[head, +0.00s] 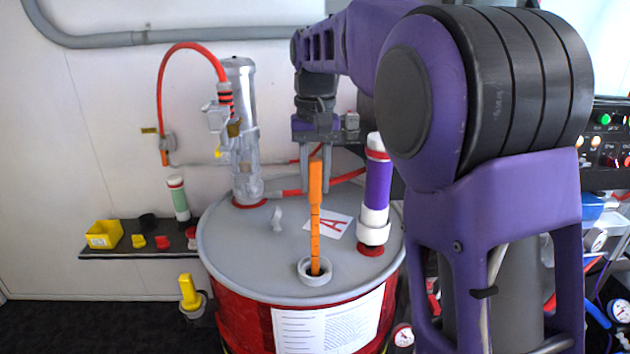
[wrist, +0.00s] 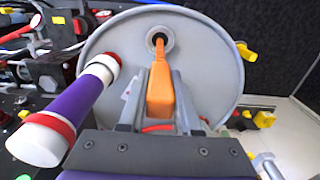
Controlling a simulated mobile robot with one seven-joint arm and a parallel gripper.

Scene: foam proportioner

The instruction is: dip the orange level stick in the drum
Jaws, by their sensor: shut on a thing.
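The orange level stick (head: 315,200) stands about upright above the drum (head: 232,262), a red drum with a grey lid. Its lower end is in the mouth of the round light-coloured opening (head: 315,271) in the lid; how deep it reaches is hidden. My gripper (head: 316,172) is shut on the top of the stick, above the lid. In the wrist view the stick (wrist: 161,90) runs from between my fingers (wrist: 160,112) to the opening (wrist: 159,42).
A purple and white cylinder (head: 377,190) stands on the lid right of the stick. A silver pump (head: 243,140) with a red hose stands at the lid's back left. A small grey handle (head: 277,218) and a card marked A (head: 328,223) are near the stick. A shelf (head: 140,253) is at left.

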